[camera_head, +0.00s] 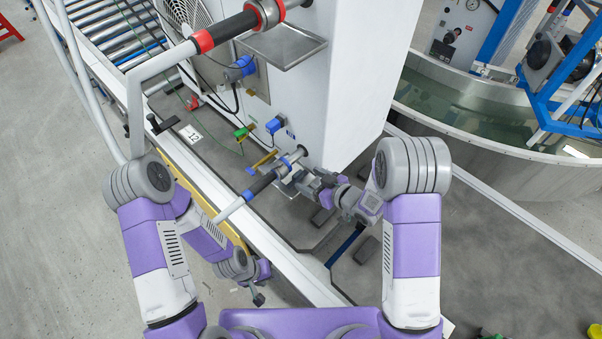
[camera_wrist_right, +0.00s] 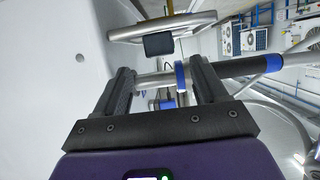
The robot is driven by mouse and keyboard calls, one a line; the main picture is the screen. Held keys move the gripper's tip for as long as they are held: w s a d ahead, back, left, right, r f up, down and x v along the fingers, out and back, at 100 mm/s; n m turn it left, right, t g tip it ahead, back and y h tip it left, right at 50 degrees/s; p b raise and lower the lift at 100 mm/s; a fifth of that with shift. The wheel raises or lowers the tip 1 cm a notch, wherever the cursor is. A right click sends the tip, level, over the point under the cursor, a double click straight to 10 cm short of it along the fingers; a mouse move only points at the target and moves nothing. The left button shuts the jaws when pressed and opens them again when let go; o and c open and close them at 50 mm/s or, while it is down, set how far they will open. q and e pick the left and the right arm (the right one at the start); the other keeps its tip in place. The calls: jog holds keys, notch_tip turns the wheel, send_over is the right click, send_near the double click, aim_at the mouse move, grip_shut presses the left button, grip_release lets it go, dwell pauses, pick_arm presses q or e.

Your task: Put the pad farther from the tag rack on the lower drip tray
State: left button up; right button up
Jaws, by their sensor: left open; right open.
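A metal drip tray (camera_head: 283,47) juts from the upper part of the white cabinet. Lower down, metal parts (camera_head: 287,187) show beside my right gripper; I cannot tell whether they are the lower tray. My right gripper (camera_head: 292,173) is open near a pipe with a blue ring (camera_wrist_right: 181,77). A dark block (camera_wrist_right: 158,45) shows beyond its fingers, apart from them. My left gripper (camera_head: 258,297) is open, low at left. I cannot make out the tag rack.
The white cabinet (camera_head: 350,80) stands close to my right arm. A pipe with a red band (camera_head: 203,42) crosses at upper left. A roller conveyor (camera_head: 110,25) lies behind it. A round water tank (camera_head: 470,110) stands at right. A white rail (camera_head: 240,225) runs in front of the cabinet.

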jog(key=v, duration=0.5)
jog(key=shift+s+d+r+p, duration=0.1)
jog(key=shift+s+p, duration=0.05)
jog(key=shift+p, duration=0.15)
